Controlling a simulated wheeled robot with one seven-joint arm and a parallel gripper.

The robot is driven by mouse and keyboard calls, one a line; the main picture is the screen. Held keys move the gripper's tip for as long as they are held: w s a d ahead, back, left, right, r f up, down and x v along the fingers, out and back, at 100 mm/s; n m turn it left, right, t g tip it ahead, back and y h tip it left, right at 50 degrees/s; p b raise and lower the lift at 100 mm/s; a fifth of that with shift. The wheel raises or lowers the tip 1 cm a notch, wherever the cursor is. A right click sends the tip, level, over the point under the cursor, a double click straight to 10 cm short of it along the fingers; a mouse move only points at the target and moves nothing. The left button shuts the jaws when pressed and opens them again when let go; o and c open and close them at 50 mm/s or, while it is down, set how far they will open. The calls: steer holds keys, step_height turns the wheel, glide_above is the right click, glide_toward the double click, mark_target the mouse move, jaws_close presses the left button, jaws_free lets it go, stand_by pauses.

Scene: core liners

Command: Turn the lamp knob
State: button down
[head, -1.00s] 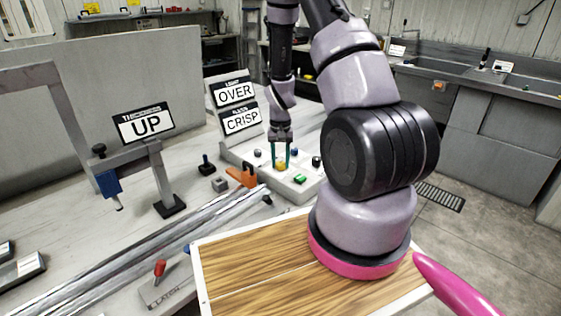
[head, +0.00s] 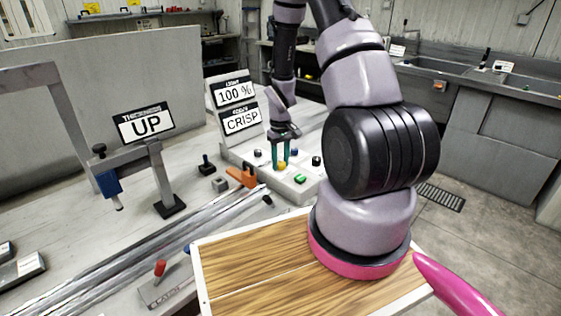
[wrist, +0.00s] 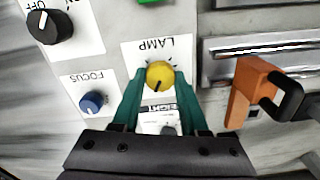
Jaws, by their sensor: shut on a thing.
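The yellow lamp knob (wrist: 160,76) sits on a white label marked LAMP in the wrist view. It also shows on the grey control panel in the head view (head: 282,165). My gripper (wrist: 158,86) has its two green fingers around the knob, one on each side, and is shut on it. The gripper also shows in the head view (head: 281,158). The knob's dark pointer mark faces toward my gripper. The lamp sign (head: 234,92) reads 100 %.
A blue focus knob (wrist: 92,102) and a black knob (wrist: 50,26) stand close by. An orange lever clamp (wrist: 252,92) is to the right in the wrist view. A CRISP sign (head: 241,121) and an UP sign (head: 146,124) stand on the bench.

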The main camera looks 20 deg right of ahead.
mark_target(281, 163)
stand_by(0.4)
steer(key=shift+c, duration=2.2)
jaws_free()
step_height(281, 163, up, 11)
steer(key=shift+f, duration=0.1)
